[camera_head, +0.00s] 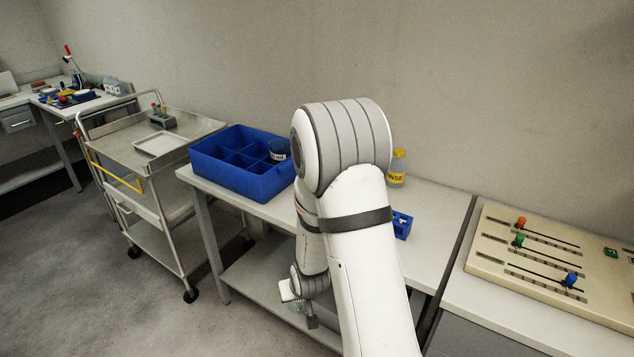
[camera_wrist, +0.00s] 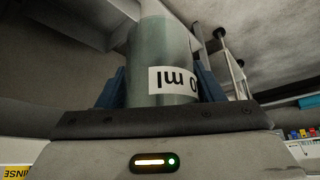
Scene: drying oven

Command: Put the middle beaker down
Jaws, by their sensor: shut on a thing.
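A clear glass beaker (camera_wrist: 158,62) with a white label ending in "0 ml" is held between the blue-padded fingers of my gripper (camera_wrist: 160,88) in the wrist view. The label reads upside down there. In the head view my gripper (camera_head: 306,308) hangs low in front of the table's front edge, partly hidden by my arm. The beaker hardly shows there. Another labelled beaker (camera_head: 278,151) stands in a right-hand back compartment of the blue divided crate (camera_head: 262,188). Whether the held one is the middle beaker cannot be told.
The crate sits at the left end of the white table (camera_head: 425,262). A yellow-capped rinse bottle (camera_head: 397,170) and a small blue rack (camera_head: 402,226) stand behind my arm. A slider panel (camera_head: 540,262) is at right. A steel trolley (camera_head: 180,138) stands left; floor is clear in front.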

